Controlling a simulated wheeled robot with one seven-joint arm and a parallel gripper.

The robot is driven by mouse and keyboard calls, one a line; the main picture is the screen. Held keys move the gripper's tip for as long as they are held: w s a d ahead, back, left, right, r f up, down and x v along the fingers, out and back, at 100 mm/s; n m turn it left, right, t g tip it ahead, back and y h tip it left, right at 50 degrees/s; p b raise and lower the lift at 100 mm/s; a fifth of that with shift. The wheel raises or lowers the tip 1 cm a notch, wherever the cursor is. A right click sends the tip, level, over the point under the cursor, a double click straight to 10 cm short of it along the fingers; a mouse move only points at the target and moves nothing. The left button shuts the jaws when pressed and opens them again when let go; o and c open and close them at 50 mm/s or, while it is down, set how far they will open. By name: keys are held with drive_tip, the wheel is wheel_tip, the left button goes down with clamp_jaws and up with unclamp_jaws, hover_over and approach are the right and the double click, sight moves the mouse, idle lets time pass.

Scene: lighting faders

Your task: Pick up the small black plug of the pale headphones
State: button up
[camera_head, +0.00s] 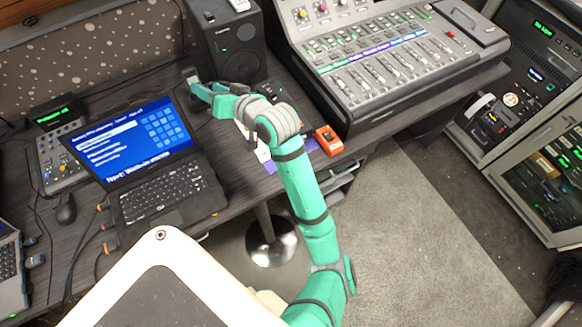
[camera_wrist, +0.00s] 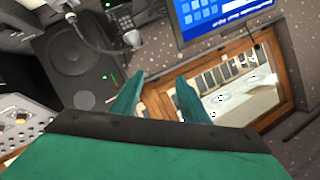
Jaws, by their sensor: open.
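I cannot make out the pale headphones or their small black plug in either view. My gripper (camera_head: 197,90) is stretched out over the desk, between the laptop and the black speaker in the head view. In the wrist view my gripper (camera_wrist: 160,78) has its two teal fingers apart, with nothing between them. My forearm and wrist hide part of the desk in front of the speaker.
The open laptop (camera_head: 160,190) stands left of my arm. The black speaker (camera_head: 228,45) stands behind it and shows in the wrist view (camera_wrist: 75,60). The mixing console (camera_head: 385,65) and an orange box (camera_head: 328,140) are to the right. Cables lie at the left.

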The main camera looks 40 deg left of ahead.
drive_tip(key=s+d+f+n+g+h, duration=0.1)
drive_tip(key=d+f+n+g+h, duration=0.15)
drive_tip(key=d+f+h, duration=0.55)
drive_tip(key=w+d+f+t+h, duration=0.1)
drive_tip(key=w+d+f+h, duration=0.2)
drive_tip(key=d, duration=0.4)
drive_tip(key=w+d+f+t+h, duration=0.1)
drive_tip(key=w+d+f+h, duration=0.25)
drive_tip(key=d, duration=0.35)
drive_tip(key=shift+n+g, duration=0.25)
drive_tip(key=shift+n, duration=0.1)
drive_tip(key=f, duration=0.4)
drive_tip(key=shift+s+a+f, duration=0.1)
drive_tip(key=shift+s+f, duration=0.1)
drive_tip(key=shift+s, duration=0.1)
drive_tip(key=f, duration=0.4)
drive_tip(key=shift+w+d+f, duration=0.25)
drive_tip(key=shift+w+f, duration=0.05)
drive_tip(key=shift+s+a+f, duration=0.1)
drive_tip(key=shift+s+f, duration=0.05)
drive_tip(key=shift+f, duration=0.2)
clamp_jaws()
